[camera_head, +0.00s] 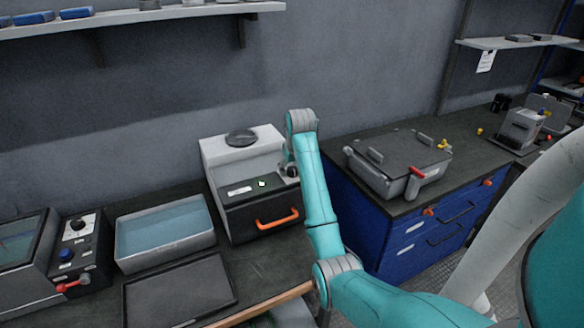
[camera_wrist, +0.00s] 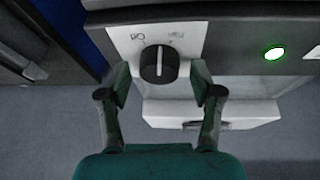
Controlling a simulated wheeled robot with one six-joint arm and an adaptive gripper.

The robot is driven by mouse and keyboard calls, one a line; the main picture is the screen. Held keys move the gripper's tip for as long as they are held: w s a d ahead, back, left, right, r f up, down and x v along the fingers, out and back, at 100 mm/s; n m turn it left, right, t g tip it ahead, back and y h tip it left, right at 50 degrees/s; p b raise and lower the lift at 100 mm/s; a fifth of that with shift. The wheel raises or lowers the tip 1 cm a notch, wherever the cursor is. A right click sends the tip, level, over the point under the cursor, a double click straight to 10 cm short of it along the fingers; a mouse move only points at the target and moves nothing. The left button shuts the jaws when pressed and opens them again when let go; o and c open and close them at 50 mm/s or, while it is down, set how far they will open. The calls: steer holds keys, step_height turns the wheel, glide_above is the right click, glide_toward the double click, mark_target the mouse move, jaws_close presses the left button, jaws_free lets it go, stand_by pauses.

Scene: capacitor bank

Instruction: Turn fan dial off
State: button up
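The fan dial (camera_wrist: 159,64) is a round black knob with a white line on a pale plate, marked "Off" and a second word that looks like "Run", both upside down in the wrist view. Its white line stands nearly vertical in that view, between or near the two labels. My gripper (camera_wrist: 160,80) is open, one finger on each side of the dial, with gaps showing. In the head view the dial (camera_head: 291,171) is a small dark shape at the right of the white and black machine (camera_head: 225,150), partly hidden by my gripper.
A green light (camera_wrist: 275,53) glows beside the dial; it also shows in the head view (camera_head: 262,183). An orange handle (camera_head: 277,218) is on the machine's front. A water tray (camera_head: 165,232) stands to the left, and a blue cabinet (camera_head: 385,235) to the right.

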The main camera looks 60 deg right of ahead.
steer(key=c, duration=0.9)
steer(key=shift+n, duration=0.4)
steer(key=n+y, duration=0.1)
steer(key=n, duration=0.2)
steer(key=shift+s+d+t, duration=0.1)
steer(key=shift+t, duration=0.3)
steer(key=shift+n+y, duration=0.8)
steer(key=shift+n, duration=1)
steer(key=o, duration=1.1)
